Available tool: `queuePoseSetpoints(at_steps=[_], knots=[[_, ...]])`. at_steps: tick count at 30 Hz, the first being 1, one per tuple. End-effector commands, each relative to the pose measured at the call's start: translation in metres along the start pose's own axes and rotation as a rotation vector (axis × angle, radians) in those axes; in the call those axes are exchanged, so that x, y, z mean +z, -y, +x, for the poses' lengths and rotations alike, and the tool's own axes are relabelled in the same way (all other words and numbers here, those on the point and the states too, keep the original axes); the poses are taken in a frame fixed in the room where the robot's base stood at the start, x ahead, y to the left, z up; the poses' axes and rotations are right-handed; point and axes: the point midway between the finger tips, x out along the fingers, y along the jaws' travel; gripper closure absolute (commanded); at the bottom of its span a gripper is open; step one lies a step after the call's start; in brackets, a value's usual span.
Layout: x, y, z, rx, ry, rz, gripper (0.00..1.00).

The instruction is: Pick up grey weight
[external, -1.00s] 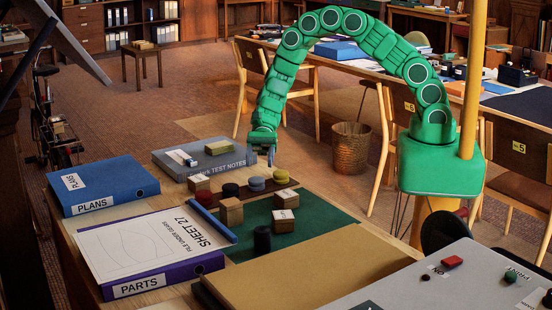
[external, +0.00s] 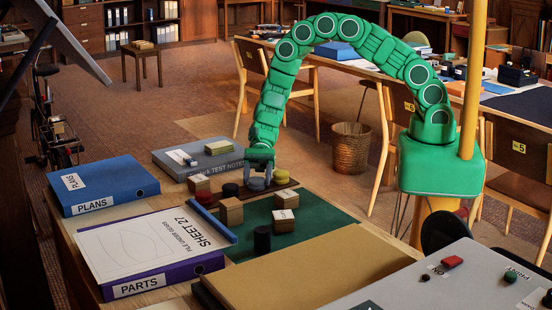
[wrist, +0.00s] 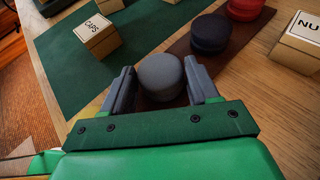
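The grey weight (wrist: 160,74) is a round, blue-grey stacked puck on a brown strip. In the wrist view it sits between the two dark fingers of my gripper (wrist: 160,88), with a visible gap at the right finger and a narrow one at the left. In the external view my gripper (external: 259,174) is low over the grey weight (external: 257,184), which it partly hides. The fingers are open around the weight. Whether they touch the strip cannot be seen.
A black weight (wrist: 210,33) and a red weight (wrist: 245,8) stand along the brown strip (wrist: 180,48). A yellow weight (external: 280,176) is right of my gripper. A grey binder (external: 190,153) lies behind.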

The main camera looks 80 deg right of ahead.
Motion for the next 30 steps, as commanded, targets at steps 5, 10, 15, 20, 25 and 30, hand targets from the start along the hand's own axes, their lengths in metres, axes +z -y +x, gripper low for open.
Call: queuePoseSetpoints(at_steps=[5, 10, 15, 20, 25, 30], knots=[[0.0, 0.0, 0.0, 0.0, 0.0, 0.0, 0.69], [0.0, 0.0, 0.0, 0.0, 0.0, 0.0, 0.95], [0.0, 0.0, 0.0, -0.001, 0.001, 0.0, 0.98], [0.002, 0.0, -0.001, -0.001, 0.001, -0.001, 0.98], [0.012, 0.001, -0.005, -0.002, 0.002, -0.002, 0.98], [0.032, 0.001, -0.013, -0.001, 0.002, -0.004, 0.98]])
